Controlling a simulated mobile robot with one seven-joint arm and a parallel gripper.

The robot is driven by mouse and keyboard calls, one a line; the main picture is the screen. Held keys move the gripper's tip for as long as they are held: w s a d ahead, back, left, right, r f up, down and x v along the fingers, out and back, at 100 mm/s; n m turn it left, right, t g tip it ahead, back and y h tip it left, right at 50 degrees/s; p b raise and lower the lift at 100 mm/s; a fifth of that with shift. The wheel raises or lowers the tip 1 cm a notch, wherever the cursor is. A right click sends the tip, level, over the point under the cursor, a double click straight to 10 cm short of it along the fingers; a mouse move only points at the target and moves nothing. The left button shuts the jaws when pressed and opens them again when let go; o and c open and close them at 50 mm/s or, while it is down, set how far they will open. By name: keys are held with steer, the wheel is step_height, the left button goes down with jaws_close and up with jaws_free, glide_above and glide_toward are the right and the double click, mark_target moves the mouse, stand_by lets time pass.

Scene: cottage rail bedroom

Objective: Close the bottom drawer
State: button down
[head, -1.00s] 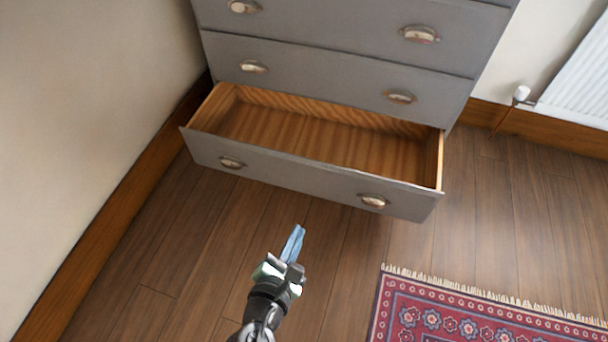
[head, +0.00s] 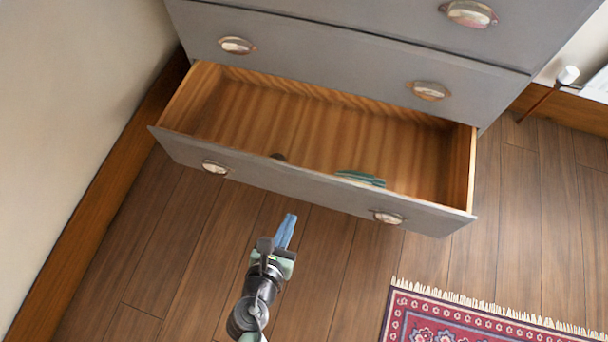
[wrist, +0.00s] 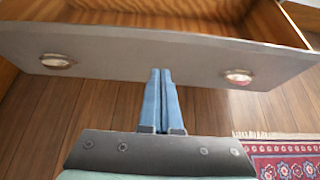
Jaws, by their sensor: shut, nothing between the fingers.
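The bottom drawer (head: 290,180) of a grey chest stands pulled far out, its bare wooden inside showing. Its grey front has two metal cup handles, the left one (head: 215,167) and the right one (head: 387,217). A small green item (head: 360,178) and a dark spot show just behind the front panel. My gripper (head: 287,222) is shut and empty, its blue fingers in front of the drawer between the handles. In the wrist view the drawer front (wrist: 200,65) spans the picture just beyond the fingertips (wrist: 160,75); I cannot tell whether they touch it.
The chest's upper drawers (head: 330,60) are shut. A cream wall with a wooden skirting board (head: 90,200) runs along the left. A red patterned rug (head: 460,318) lies at the lower right. The wooden floor in front of the drawer is otherwise clear.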

steer(key=b, duration=0.4)
glide_toward(308, 177)
step_height(308, 177, down, 4)
steer(key=w, duration=0.2)
steer(key=shift+w+d+r, duration=0.15)
steer(key=shift+w+d, duration=0.5)
steer(key=shift+w, duration=0.35)
steer(key=shift+w+d+r+b, duration=0.1)
steer(key=shift+w+d+b, duration=0.1)
steer(key=shift+w+b, duration=0.3)
steer(key=shift+w, duration=0.1)
